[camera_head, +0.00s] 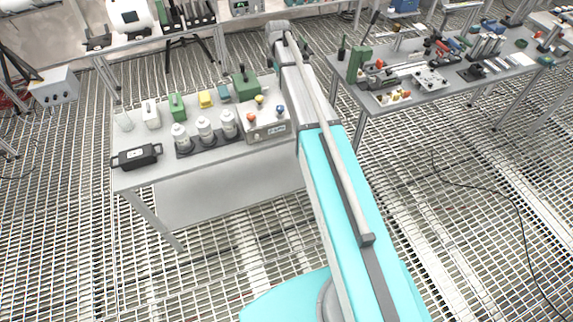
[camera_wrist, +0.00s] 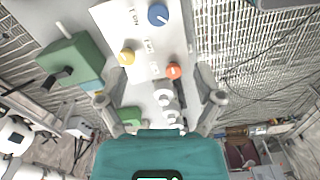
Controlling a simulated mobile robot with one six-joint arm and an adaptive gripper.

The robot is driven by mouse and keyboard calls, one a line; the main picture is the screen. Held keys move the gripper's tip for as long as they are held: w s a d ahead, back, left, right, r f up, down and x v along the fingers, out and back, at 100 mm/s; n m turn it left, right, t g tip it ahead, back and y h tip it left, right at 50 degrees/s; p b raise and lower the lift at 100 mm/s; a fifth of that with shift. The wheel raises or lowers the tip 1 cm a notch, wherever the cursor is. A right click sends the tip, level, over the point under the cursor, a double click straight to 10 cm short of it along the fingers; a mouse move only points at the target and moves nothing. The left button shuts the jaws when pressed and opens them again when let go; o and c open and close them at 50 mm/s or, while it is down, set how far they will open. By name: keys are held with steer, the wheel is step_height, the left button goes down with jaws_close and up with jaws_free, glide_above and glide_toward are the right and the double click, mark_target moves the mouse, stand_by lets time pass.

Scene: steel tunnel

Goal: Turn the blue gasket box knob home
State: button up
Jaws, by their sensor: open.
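The pale gasket box (camera_head: 266,131) sits at the right end of the grey bench. Its top carries a blue knob (camera_head: 280,109), a yellow knob (camera_head: 259,98) and an orange knob (camera_head: 251,117). In the wrist view the blue knob (camera_wrist: 158,15) is near the top edge, with a light pointer line on its face. The yellow knob (camera_wrist: 127,57) and orange knob (camera_wrist: 174,71) are nearer the fingers. My gripper (camera_wrist: 154,88) is open and empty, its fingers spread below the knobs in that picture, apart from the blue knob. In the head view my arm hides the gripper.
A green box with a lever (camera_head: 245,84) stands behind the gasket box. White bottles (camera_head: 204,129) stand to its left, with a black case (camera_head: 136,157) at the bench's front left. Another bench (camera_head: 440,85), crowded with tools, is at right. The grated floor in front is open.

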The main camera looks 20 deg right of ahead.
steer(key=s+a+f+m+b, duration=0.2)
steer(key=s+f+m+b, duration=0.2)
steer(key=s, duration=0.5)
steer(key=s+a+f+m+b, duration=0.2)
steer(key=s+f+m+b, duration=0.3)
steer(key=s, duration=0.5)
steer(key=s+a+f+m+b, duration=0.2)
steer(key=s+f+m+b, duration=0.2)
steer(key=s+m, duration=0.3)
steer(key=shift+s+f, duration=0.4)
steer(key=shift+s, duration=1.2)
stand_by(2.2)
steer(key=shift+s, duration=0.1)
stand_by(1.5)
